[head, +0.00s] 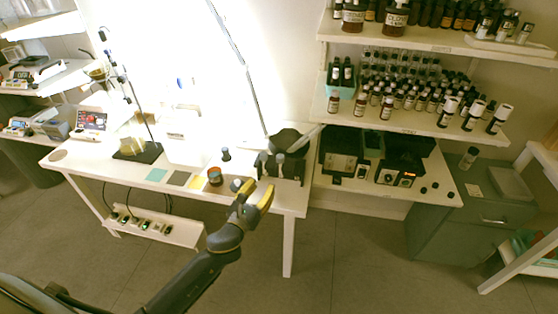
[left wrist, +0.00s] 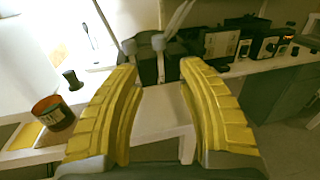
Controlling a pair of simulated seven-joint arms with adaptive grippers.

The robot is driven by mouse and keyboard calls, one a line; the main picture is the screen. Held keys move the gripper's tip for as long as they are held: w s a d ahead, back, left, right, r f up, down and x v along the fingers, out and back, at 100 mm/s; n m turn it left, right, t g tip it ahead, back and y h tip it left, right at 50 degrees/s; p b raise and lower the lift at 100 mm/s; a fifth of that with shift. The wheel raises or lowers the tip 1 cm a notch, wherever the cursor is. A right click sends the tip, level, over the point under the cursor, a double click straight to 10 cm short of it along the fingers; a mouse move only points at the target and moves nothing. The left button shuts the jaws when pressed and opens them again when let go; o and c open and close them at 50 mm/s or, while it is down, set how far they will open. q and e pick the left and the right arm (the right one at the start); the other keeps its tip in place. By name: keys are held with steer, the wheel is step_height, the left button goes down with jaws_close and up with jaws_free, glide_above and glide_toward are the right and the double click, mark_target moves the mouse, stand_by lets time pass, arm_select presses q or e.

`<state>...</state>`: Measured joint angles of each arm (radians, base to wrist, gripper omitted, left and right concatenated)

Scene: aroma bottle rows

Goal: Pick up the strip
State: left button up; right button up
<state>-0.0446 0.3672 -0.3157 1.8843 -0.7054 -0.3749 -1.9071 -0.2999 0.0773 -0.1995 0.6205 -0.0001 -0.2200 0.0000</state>
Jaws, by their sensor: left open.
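I cannot pick out a loose strip with certainty in either view. My left gripper (head: 257,194) is open and empty, with yellow fingers, at the front edge of the white table (head: 85,160). In the left wrist view its two fingers (left wrist: 160,70) stand wide apart with nothing between them. Beyond them is a dark holder (head: 291,168) with two grey-topped upright pieces (left wrist: 158,42). A pale, narrow piece (head: 302,139) slants above this holder; I cannot tell whether it is a strip or part of the lamp. My right gripper is not in view.
An amber jar (head: 215,177) and a small black-capped bottle (head: 226,155) stand left of the holder. Flat coloured squares (head: 177,178) lie farther left. Shelves (head: 420,125) of bottles and dark devices (head: 341,152) are at the right. The floor in front is clear.

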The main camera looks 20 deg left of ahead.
mark_target(279, 159)
arm_select(q)
steer(key=w, duration=0.4)
steer(key=w+d, duration=0.1)
steer(key=w, duration=0.7)
steer(key=shift+d, duration=0.15)
steer(key=shift+w+d, duration=0.15)
steer(key=shift+w, duration=2.5)
steer(key=shift+c, duration=0.5)
steer(key=c, duration=0.6)
